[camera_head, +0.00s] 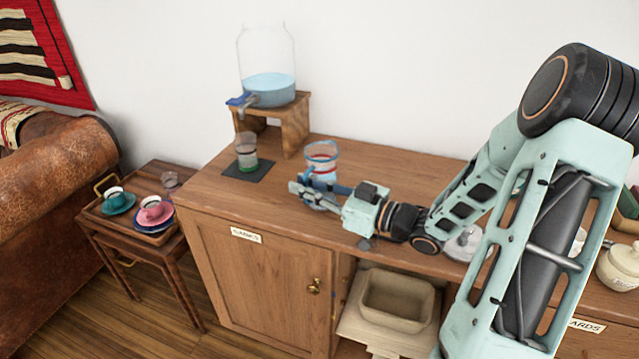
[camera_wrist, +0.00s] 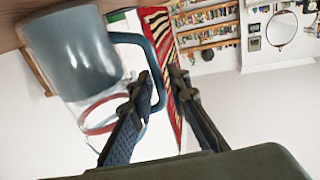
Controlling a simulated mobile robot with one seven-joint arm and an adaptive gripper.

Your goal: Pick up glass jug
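The glass jug (camera_head: 321,154) stands on the wooden cabinet top, clear with a blue rim and a red band. In the wrist view the jug (camera_wrist: 88,62) fills the left side, tilted by the camera's angle, with its blue handle (camera_wrist: 127,38) toward the middle. My gripper (camera_head: 303,188) is at the jug's near side and hides part of its lower body. In the wrist view my gripper (camera_wrist: 161,78) is open, one fingertip on each side of the handle's outer bar. A gap shows beside the bar; light contact with the left finger cannot be told.
A glass with a green band (camera_head: 246,158) stands on a dark mat (camera_head: 232,171) left of the jug. Behind is a water dispenser (camera_head: 268,92) on a wooden stand (camera_head: 294,126). A side table with cups on a tray (camera_head: 100,211) is at left.

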